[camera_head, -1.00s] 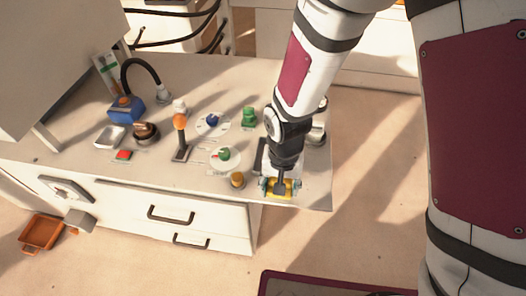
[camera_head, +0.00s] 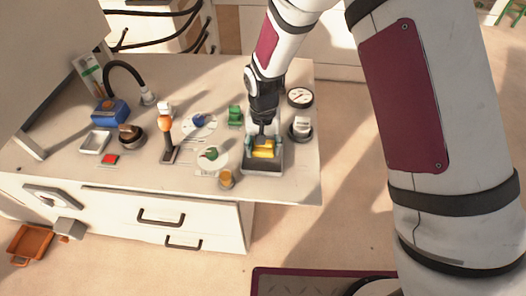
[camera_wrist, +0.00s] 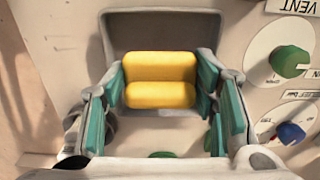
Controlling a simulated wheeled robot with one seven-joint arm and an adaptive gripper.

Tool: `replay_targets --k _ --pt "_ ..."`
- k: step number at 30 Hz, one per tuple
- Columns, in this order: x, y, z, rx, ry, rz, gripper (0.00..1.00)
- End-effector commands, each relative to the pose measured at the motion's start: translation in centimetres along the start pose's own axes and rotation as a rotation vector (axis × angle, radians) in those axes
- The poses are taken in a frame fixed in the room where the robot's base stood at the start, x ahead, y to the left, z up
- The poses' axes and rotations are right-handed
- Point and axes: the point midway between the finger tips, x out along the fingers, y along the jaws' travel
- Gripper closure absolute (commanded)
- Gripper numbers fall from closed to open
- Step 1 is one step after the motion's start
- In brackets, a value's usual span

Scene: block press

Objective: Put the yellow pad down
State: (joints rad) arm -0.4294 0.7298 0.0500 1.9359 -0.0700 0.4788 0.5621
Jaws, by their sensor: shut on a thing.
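The yellow pad (camera_head: 264,153) is held in my gripper (camera_head: 263,145) above a grey tray-like holder (camera_head: 262,168) near the right front of the counter. In the wrist view the pad (camera_wrist: 160,80) shows as two rounded yellow bars between the teal fingers (camera_wrist: 160,95), which are shut on it. The holder's raised rim (camera_wrist: 150,18) frames the pad in that view. Whether the pad touches the holder's floor cannot be told.
An amber knob (camera_head: 226,178) and a green dial (camera_head: 211,154) stand left of the holder. A white-topped knob (camera_head: 301,126) and a round gauge (camera_head: 300,97) are to its right. An orange-topped lever (camera_head: 166,135) stands further left. The counter's right front corner is clear.

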Motion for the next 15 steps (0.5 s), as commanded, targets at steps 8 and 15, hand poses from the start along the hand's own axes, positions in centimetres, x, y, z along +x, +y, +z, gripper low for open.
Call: replay_targets --k 8,15 --pt "2.5 -0.1 -0.8 0.0 -0.003 0.001 0.82" --pt "3.6 -0.1 -0.9 0.0 0.001 -0.001 0.82"
